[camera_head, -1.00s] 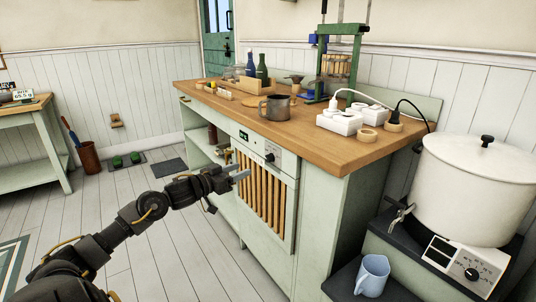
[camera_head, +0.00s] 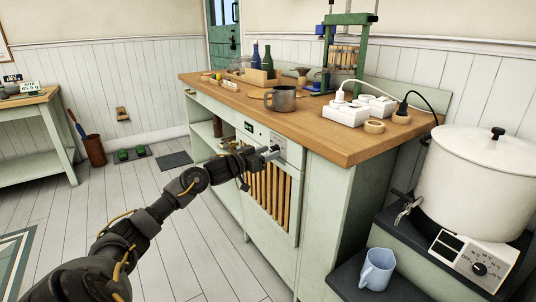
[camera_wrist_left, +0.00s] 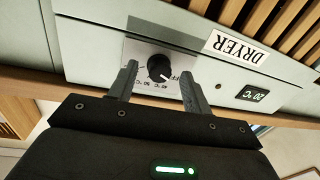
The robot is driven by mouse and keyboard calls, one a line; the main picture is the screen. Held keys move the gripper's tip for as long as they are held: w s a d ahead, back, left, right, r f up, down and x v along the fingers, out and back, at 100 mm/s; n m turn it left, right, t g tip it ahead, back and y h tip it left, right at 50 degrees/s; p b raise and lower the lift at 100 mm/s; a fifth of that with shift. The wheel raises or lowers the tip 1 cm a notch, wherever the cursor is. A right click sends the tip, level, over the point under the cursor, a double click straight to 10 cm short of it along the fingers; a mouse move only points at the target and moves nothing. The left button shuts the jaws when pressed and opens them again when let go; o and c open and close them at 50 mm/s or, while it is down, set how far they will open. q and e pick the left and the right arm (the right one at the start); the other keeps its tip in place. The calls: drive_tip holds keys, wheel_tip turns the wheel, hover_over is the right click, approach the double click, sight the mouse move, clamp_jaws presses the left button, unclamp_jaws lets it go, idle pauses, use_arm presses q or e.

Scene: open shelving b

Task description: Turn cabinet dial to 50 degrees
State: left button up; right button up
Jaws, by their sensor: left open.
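The cabinet dial (camera_wrist_left: 160,67) is a round black knob with a white pointer line on a pale scale plate, seen upside down in the left wrist view. Its pointer is near the "OFF" mark, which a finger partly covers. My left gripper (camera_wrist_left: 156,82) is open, its two fingers on either side of the dial; I cannot tell whether they touch it. In the head view my left gripper (camera_head: 270,153) is at the cabinet's dryer panel (camera_head: 249,131) and hides the dial. The display (camera_wrist_left: 255,95) reads 20 °C. My right gripper is not in view.
A "DRYER" label (camera_wrist_left: 237,53) and wooden slats (camera_head: 266,193) are close to the dial. The wooden worktop (camera_head: 318,134) overhangs the panel and bears a metal mug (camera_head: 283,99) and white power sockets (camera_head: 347,113). A white pot (camera_head: 475,185) stands at right.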

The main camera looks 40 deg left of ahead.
use_arm(q)
drive_tip(key=shift+w, duration=0.25)
drive_tip(key=shift+c, duration=0.2)
drive_tip(key=c, duration=0.9)
